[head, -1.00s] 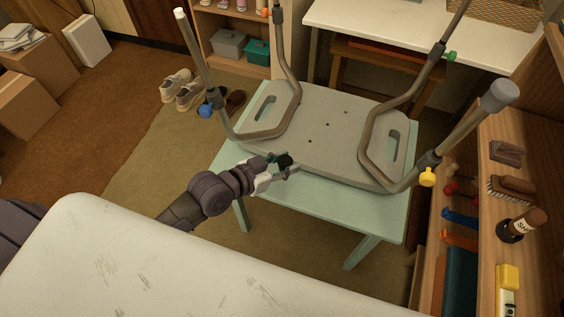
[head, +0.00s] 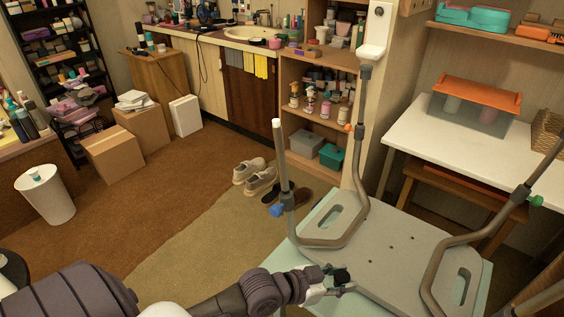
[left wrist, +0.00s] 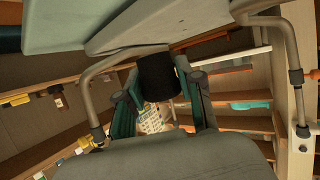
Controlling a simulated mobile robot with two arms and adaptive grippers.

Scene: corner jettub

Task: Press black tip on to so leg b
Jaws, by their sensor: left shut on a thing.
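A grey bath stool lies upside down, its seat (head: 385,250) on a pale green table (head: 292,262) and its legs pointing up. The leg with the blue clip (head: 282,160) has a bare, pale upper end. The leg with the orange clip (head: 361,105) ends in a dark grey piece. The right-hand legs are cut off by the picture edge. My left gripper (head: 338,282) is shut on the black tip (head: 342,275), beside the seat's near left edge. The black tip (left wrist: 160,78) also shows between the fingers in the left wrist view. My right gripper is not in view.
A white desk (head: 430,145) and a wooden shelf unit (head: 318,118) stand behind the stool. Shoes (head: 262,182) lie on the floor left of the blue-clip leg. Cardboard boxes (head: 115,155) and a white bin (head: 45,198) stand further left. The floor between is open.

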